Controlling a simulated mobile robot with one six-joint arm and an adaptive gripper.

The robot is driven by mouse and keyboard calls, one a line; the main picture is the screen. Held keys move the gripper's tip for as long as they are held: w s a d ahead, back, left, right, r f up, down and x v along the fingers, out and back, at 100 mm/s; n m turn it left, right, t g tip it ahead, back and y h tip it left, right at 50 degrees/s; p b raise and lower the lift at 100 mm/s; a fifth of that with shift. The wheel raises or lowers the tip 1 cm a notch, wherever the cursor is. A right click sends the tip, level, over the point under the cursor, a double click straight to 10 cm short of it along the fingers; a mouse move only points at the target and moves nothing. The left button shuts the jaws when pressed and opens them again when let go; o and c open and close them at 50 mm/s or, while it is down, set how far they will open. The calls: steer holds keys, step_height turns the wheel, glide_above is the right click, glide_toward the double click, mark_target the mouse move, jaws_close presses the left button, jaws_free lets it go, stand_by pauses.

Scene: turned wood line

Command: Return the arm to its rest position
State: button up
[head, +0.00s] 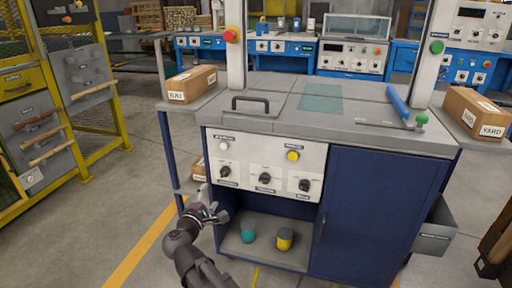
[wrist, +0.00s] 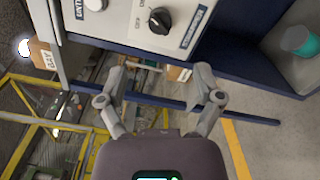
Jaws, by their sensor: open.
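My gripper (head: 207,203) is low at the left front of the workstation, in front of the lower left of the white control panel (head: 240,176). In the wrist view my gripper (wrist: 160,93) has its two fingers spread apart with nothing between them. Beyond the fingers lie a dark blue bar of the workstation and a small cardboard box. The panel shows in the wrist view at the top with a black knob (wrist: 160,20). My arm comes up from the bottom of the head view.
A teal cup (head: 248,232) and a yellow cup (head: 284,239) stand on the open lower shelf. A BAY box (head: 192,84) and a YARD box (head: 476,112) sit on side shelves. A grey drawer (head: 434,235) juts out at right. Floor at left is clear.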

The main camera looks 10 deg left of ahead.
steer(key=w+d+f+m+g+h+p, duration=0.25)
steer(key=d+m+g, duration=0.2)
steer(key=d, duration=0.85)
steer(key=w+d+f+m+g+h+p, duration=0.2)
steer(key=w+d+f+m+g, duration=0.3)
steer(key=d, duration=0.8)
steer(key=s+d+m+g+y+p, duration=0.35)
steer(key=s+d+m, duration=0.25)
steer(key=d, duration=0.3)
steer(key=s+d+m+g+y+p, duration=0.25)
steer(key=s+d+m+g, duration=0.3)
steer(key=d, duration=0.35)
step_height(320, 180, up, 37)
steer(key=p, duration=3.8)
steer(key=shift+s+d+r, duration=0.15)
steer(key=shift+s, duration=0.05)
